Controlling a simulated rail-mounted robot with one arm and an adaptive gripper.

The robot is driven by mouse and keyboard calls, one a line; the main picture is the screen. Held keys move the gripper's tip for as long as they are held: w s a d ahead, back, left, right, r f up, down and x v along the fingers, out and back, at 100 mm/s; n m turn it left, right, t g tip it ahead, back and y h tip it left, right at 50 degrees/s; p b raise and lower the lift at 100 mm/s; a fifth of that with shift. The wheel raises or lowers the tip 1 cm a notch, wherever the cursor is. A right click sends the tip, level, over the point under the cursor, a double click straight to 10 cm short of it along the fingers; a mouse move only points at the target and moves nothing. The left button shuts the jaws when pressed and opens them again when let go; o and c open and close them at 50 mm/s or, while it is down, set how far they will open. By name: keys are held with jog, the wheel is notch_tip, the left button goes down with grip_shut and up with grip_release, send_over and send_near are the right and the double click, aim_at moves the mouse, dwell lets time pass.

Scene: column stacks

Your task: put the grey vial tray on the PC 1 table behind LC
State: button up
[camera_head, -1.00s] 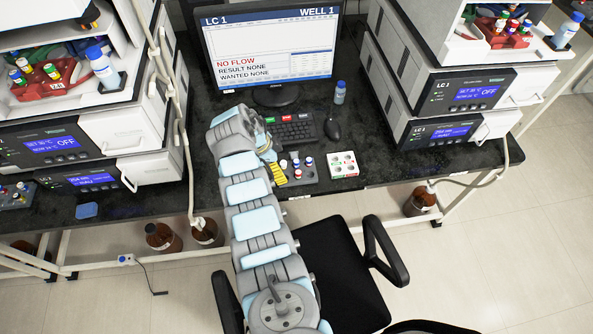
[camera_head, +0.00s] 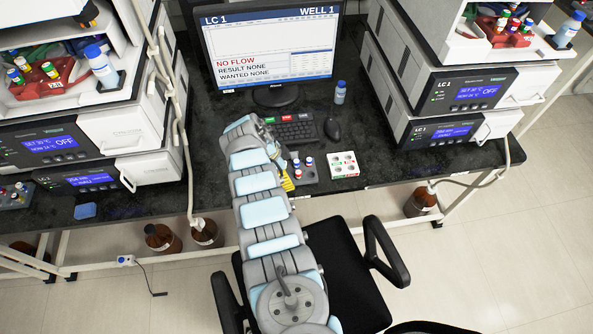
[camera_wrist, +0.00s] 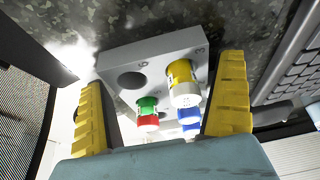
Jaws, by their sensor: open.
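The grey vial tray (camera_head: 310,175) lies on the black table in front of the keyboard, with several capped vials in it. In the wrist view the tray (camera_wrist: 145,53) shows a numbered face with an empty hole, a yellow-capped vial (camera_wrist: 182,82), a green-and-red vial (camera_wrist: 147,113) and blue-marked vials. My gripper (camera_wrist: 165,85) is open, its yellow fingers apart on either side of the tray's vials in that view. In the head view one yellow finger (camera_head: 287,183) shows at the tray's left edge; the arm hides the rest. I cannot tell whether the fingers touch the tray.
Behind are the keyboard (camera_head: 296,131), mouse (camera_head: 332,130), a blue-capped bottle (camera_head: 340,92) and the LC 1 monitor (camera_head: 270,50). Instrument stacks flank the table. A black chair (camera_head: 345,265) stands in front.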

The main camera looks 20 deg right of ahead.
aim_at(291, 171)
jog(key=c, duration=0.9)
jog(key=shift+r, duration=0.15)
jog(key=shift+r+p, duration=0.6)
jog(key=shift+r, duration=0.85)
jog(key=shift+s+a+r+p, duration=0.25)
jog(key=shift+s+r, duration=0.55)
jog(key=shift+r, duration=0.15)
jog(key=shift+s+a+r+p, duration=0.2)
jog(key=shift+s+r, duration=0.55)
jog(key=shift+r, duration=0.2)
jog(key=s+a+r+p, duration=0.1)
jog(key=s+r+p, duration=0.1)
jog(key=s+p, duration=0.1)
jog(key=s+a+r+p, duration=0.1)
jog(key=s+r+p, duration=0.1)
jog(key=s+p, duration=0.1)
jog(key=s+a+r+p, duration=0.1)
jog(key=s+r+p, duration=0.1)
jog(key=s+p, duration=0.1)
jog(key=shift+s+p, duration=0.3)
jog(key=shift+s, duration=0.4)
